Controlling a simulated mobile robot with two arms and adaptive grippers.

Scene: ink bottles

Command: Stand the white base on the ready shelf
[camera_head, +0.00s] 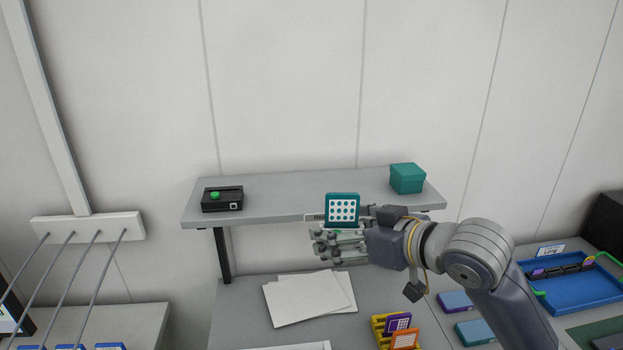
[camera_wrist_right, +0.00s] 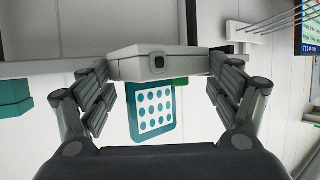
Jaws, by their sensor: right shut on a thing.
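My right gripper (camera_head: 338,243) is shut on the white base (camera_wrist_right: 180,64), a pale block with a small dark square on its face. In the right wrist view the gripper's fingers (camera_wrist_right: 160,88) hold it from both sides. In the head view the base is mostly hidden behind the card and gripper. The grey shelf (camera_head: 280,202) is on the wall side; the base overlaps its front edge in view, and I cannot tell whether they touch. My left gripper is not in view.
A black device with a green button (camera_head: 222,199) stands at the shelf's left, a teal box (camera_head: 407,178) at its right. The shelf's middle is clear. Below are white papers (camera_head: 305,298), a yellow holder with cards (camera_head: 381,326) and a blue tray (camera_head: 585,288).

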